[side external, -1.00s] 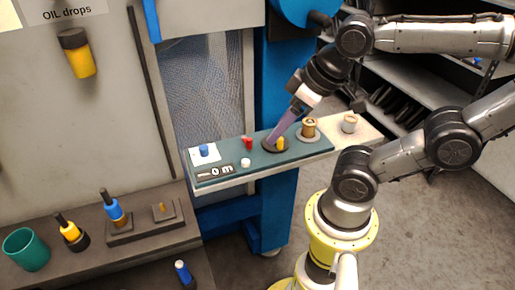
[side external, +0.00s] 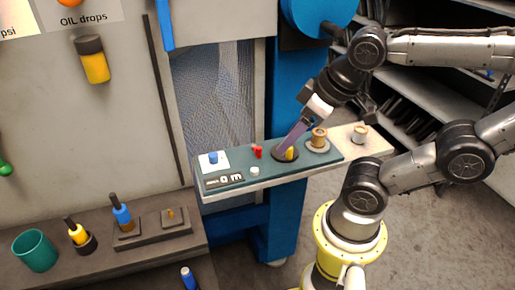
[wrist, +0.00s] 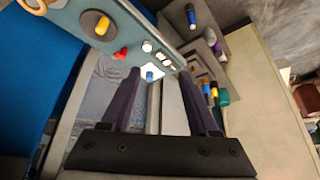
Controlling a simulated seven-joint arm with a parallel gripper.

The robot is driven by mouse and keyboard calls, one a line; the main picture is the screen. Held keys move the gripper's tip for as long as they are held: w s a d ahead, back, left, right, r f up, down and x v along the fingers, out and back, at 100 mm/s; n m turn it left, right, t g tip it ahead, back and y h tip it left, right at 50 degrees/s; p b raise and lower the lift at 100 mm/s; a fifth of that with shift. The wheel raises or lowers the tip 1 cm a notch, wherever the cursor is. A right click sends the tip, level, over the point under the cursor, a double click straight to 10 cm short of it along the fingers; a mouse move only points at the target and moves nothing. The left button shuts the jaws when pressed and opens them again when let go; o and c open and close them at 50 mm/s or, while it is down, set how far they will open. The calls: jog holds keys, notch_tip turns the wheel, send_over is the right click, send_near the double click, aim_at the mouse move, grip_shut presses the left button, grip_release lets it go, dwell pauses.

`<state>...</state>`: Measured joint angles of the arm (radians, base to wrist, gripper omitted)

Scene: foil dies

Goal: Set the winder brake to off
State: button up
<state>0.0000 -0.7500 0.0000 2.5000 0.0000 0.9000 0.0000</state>
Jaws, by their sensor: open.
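A teal control panel (side external: 236,175) carries a yellow knob (side external: 290,153) on a dark round base, a red switch (side external: 258,152), a white button (side external: 255,171) and a blue knob (side external: 213,158) on a white plate. No readable label tells which is the winder brake. My gripper (side external: 280,149) has purple fingers, open and empty. In the side view they overlap the yellow knob's base; contact cannot be judged. In the wrist view, the yellow knob (wrist: 97,22) and red switch (wrist: 121,53) lie left of my fingers (wrist: 160,73), and the blue knob (wrist: 150,76) shows between them.
Spools (side external: 319,138) stand at the panel's right end, close to my gripper. A blue post (side external: 280,90) rises behind the panel.

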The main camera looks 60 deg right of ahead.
jog(key=shift+c, duration=0.2)
jog(key=shift+c, duration=0.6)
jog(key=w+d+r+n+g, duration=0.3)
jog(key=w+r, duration=0.1)
jog(key=w, duration=0.2)
jog(key=m+g, duration=0.1)
jog(key=g, duration=0.2)
send_over(259, 147)
notch_tip(259, 147, down, 3)
notch_tip(259, 147, down, 14)
jog(key=shift+r, duration=0.2)
grip_shut()
